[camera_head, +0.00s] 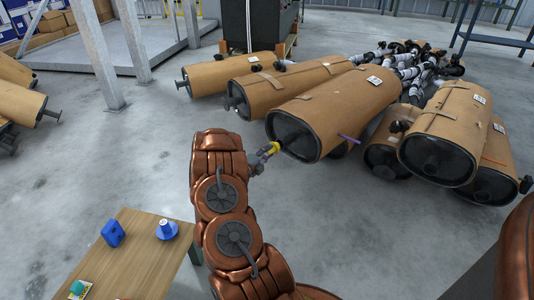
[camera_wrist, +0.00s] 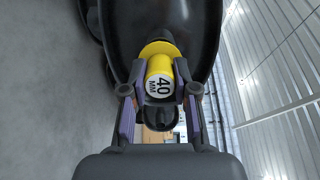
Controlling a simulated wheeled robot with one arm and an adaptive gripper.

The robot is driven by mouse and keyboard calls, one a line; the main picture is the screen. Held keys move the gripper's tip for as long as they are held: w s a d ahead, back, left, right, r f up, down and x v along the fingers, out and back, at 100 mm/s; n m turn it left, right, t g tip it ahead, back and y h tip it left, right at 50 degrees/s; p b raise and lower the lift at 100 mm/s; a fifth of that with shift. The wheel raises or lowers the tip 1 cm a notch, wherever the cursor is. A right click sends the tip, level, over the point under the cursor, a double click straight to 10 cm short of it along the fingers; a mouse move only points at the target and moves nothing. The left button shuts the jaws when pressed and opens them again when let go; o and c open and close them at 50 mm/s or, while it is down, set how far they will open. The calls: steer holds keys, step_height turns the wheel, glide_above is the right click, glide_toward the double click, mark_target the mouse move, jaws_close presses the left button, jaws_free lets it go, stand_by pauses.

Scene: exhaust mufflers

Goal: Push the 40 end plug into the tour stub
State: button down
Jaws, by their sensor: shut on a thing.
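The yellow end plug (camera_wrist: 158,67), marked "40 MM", is between the fingers of my gripper (camera_wrist: 161,92), which is shut on it. In the wrist view the plug's wide yellow collar faces the black end cap (camera_wrist: 118,35) of a muffler. A short dark stub (camera_wrist: 160,36) shows just beyond the collar. I cannot tell whether the plug is touching or inside it. In the head view my gripper (camera_head: 264,157) holds the yellow plug (camera_head: 273,148) close to the black end of the large cardboard-wrapped muffler (camera_head: 335,105).
More wrapped mufflers lie behind (camera_head: 225,74) and to the right (camera_head: 452,130). A wooden table (camera_head: 137,250) at lower left carries a blue block (camera_head: 112,233) and a blue-and-white piece (camera_head: 166,231).

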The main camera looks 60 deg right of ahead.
steer(key=shift+s+d, duration=0.15)
steer(key=shift+d, duration=0.6)
steer(key=shift+s+d, duration=0.15)
steer(key=shift+d, duration=0.55)
steer(key=c, duration=0.8)
jaws_free()
steer(key=shift+a, duration=0.15)
steer(key=a, duration=1.1)
steer(key=shift+w+a, duration=0.3)
steer(key=shift+a, duration=0.1)
